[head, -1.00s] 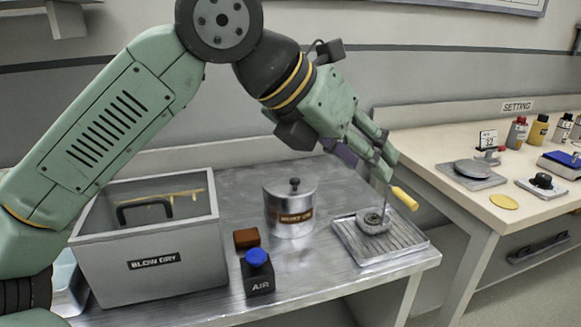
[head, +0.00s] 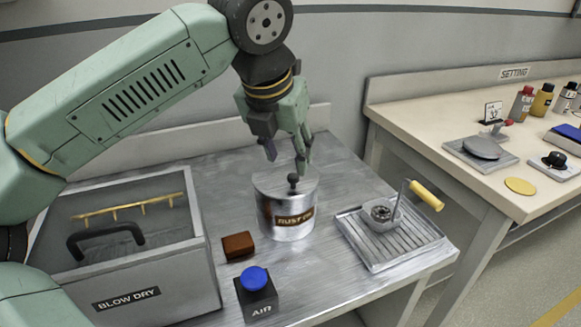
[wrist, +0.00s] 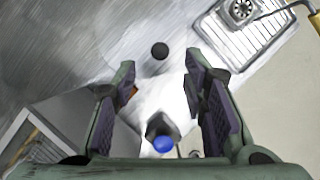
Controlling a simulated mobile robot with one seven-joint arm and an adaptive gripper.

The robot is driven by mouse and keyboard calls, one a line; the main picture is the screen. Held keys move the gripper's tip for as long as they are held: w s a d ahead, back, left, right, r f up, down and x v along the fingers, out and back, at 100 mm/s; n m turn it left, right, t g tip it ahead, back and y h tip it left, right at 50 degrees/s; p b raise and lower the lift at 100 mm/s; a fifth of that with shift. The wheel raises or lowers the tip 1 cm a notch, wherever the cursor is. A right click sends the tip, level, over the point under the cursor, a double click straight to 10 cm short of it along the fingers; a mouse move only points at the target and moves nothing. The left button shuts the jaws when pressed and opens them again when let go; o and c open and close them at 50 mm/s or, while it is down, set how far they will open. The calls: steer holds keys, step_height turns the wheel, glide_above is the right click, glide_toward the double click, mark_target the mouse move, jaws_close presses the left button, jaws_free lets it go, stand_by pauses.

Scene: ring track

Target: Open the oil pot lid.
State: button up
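The oil pot (head: 270,222) is a shiny metal cylinder labelled RUST OIL, upright on the metal bench. Its lid (head: 268,184) is on, with a small black knob (head: 293,180) on top. My gripper (head: 287,160) is open, pointing down just above the lid, and looks empty. In the wrist view, the knob (wrist: 160,50) shows as a dark ball between the lines of the two fingers (wrist: 161,66), a little beyond their tips. I cannot tell the exact height gap. The lid's edge is hard to make out in the wrist view against the shiny metal.
A BLOW DRY box (head: 150,275) with a black handle stands left. A brown block (head: 238,246) and a blue-buttoned AIR box (head: 257,292) sit in front. A ribbed tray (head: 397,250) with a yellow-handled basket (head: 382,213) lies right. The SETTING table (head: 440,130) is farther right.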

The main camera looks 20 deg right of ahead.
mark_target(293, 176)
steer(key=x, duration=0.5)
steer(key=shift+w+d+f, duration=0.1)
steer(key=shift+d+f, duration=0.05)
steer(key=shift+f, duration=0.15)
steer(key=shift+c, duration=0.4)
jaws_close()
